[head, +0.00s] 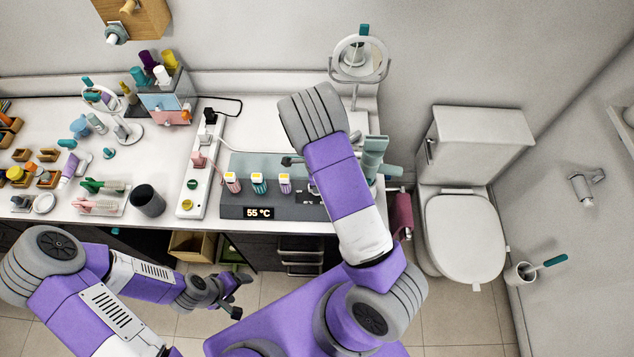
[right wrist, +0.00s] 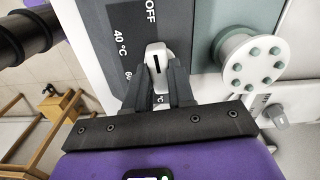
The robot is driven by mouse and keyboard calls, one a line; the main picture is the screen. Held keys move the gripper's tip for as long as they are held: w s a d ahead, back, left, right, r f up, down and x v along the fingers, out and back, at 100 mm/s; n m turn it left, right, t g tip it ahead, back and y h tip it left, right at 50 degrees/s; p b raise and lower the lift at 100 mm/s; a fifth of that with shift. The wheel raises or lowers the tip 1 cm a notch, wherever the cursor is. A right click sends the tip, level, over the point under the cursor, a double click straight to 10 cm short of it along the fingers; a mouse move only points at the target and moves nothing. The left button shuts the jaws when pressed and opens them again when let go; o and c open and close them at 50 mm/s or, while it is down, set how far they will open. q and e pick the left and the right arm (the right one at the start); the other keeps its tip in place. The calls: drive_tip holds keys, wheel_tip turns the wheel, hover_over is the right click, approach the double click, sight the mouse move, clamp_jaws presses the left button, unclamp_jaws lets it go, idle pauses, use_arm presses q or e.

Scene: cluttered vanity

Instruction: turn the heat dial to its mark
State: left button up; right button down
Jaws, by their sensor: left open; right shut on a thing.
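The heat dial (right wrist: 157,57) is a white knob with a black line, on a dark panel (right wrist: 104,47) printed OFF, 40 °C and a partly hidden 60. My right gripper (right wrist: 160,88) has its two fingers closed on either side of the dial. Its fingers hide part of the printed scale, and I cannot tell which mark is the target. In the head view my right arm hides the dial. A display (head: 258,213) on the grey station's front reads 55 °C. My left gripper (head: 236,296) is open and empty, low in front of the counter.
A teal appliance (head: 373,160) stands just right of my right arm. Several yellow-topped pieces (head: 257,181) stand left of it on the station. A power strip (head: 193,187) and a dark cup (head: 149,201) are further left. A toilet (head: 465,235) stands to the right.

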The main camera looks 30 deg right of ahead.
drive_tip(key=c, duration=1)
unclamp_jaws()
drive_tip(key=shift+o, duration=0.2)
wheel_tip(320, 180, up, 8)
drive_tip(key=shift+f+p, duration=0.15)
drive_tip(key=shift+p, duration=0.35)
